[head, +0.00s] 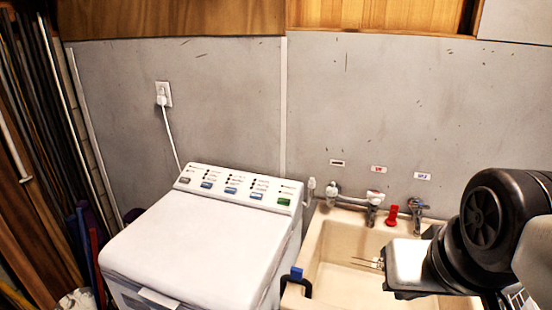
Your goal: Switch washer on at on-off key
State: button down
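The washer (190,245) is a white top-loader at the centre left, with its lid down. Its sloping control panel (240,189) runs along the back. The panel has a grey key (184,180) at the far left, several blue keys in the middle and a green key (284,202) at the right end. The labels are too small to read, so I cannot tell which key is on-off. My arm is at the right, over the sink. My gripper (370,263) seems to be the thin prongs pointing left, well right of the panel and apart from it. Its opening is unclear.
A beige sink (328,250) with taps and a red fitting (392,215) stands right of the washer. A blue and black piece (297,273) is at its left rim. A white plug (162,98) and cord hang behind the washer. Boards (35,150) lean at the left.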

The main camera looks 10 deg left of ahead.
aim_at(182, 181)
jog(key=k+j, duration=0.2)
jog(key=j, duration=0.15)
jog(key=k+j, duration=0.2)
jog(key=j, duration=0.2)
jog(key=k+j, duration=0.2)
jog(key=j, duration=0.15)
jog(key=k+j, duration=0.2)
jog(key=j, duration=1.3)
jog(key=i+j, duration=0.95)
jog(key=i, duration=0.1)
